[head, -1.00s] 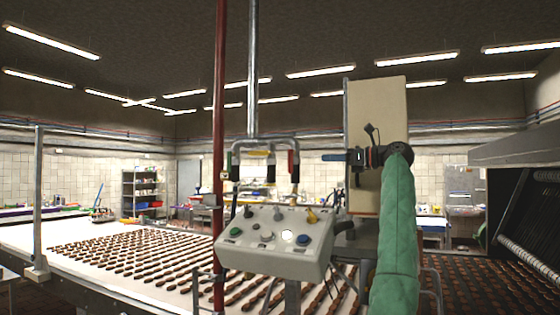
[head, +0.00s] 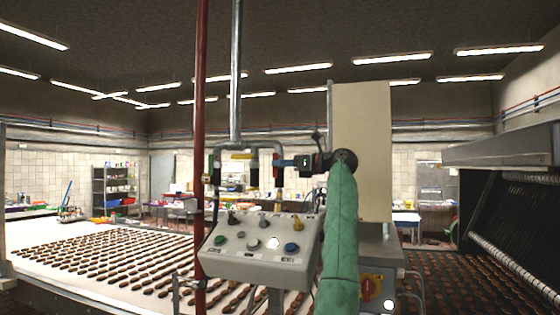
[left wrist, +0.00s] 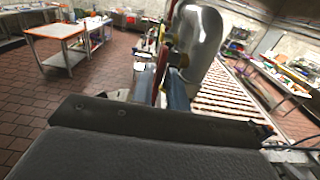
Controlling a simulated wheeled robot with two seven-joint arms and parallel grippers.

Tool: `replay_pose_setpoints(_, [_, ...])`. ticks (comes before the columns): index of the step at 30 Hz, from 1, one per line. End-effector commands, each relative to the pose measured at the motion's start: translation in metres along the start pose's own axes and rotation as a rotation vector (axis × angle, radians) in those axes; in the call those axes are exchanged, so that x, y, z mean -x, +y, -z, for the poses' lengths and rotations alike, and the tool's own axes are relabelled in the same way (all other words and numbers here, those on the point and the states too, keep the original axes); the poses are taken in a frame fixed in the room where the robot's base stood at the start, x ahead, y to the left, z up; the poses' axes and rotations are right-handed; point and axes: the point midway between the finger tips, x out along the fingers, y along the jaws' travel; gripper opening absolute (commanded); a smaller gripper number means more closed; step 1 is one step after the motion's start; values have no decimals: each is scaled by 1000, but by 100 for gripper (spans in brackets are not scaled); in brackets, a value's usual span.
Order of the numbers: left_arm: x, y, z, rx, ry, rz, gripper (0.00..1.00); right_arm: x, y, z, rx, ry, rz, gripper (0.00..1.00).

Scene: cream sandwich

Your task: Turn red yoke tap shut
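The red yoke tap (head: 275,157) hangs at the right end of the grey pipe manifold above the control box. My left gripper (head: 281,162) comes to it from the right, its blue fingertips at the tap's handle. In the left wrist view the red handle (left wrist: 161,76) shows as a thin strip between the blue fingers (left wrist: 176,92), beside a large shiny grey pipe. The fingers partly hide the tap, and I cannot tell whether they grip it. My right gripper is in neither view.
A sloped control box (head: 257,262) with several knobs stands just below the taps. A red vertical pipe (head: 200,120) rises left of it. A beige panel (head: 362,150) stands behind my left arm. A conveyor (head: 50,290) with rows of chocolate pieces runs behind.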

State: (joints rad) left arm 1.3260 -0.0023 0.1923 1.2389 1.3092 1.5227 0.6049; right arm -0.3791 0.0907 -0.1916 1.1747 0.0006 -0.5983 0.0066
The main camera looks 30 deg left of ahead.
Motion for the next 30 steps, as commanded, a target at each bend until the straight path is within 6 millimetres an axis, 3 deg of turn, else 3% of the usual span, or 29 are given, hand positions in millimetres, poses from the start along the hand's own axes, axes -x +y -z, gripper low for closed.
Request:
replay_pose_setpoints(13, [-6,0,0,0,-1,0,15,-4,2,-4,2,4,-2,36])
replay_pose_setpoints(15, [-6,0,0,0,-1,0,2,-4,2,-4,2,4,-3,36])
replay_pose_setpoints(16, [-6,0,0,0,-1,0,0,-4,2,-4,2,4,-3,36])
replay_pose_setpoints(30, [-4,0,-2,0,59,4,0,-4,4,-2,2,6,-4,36])
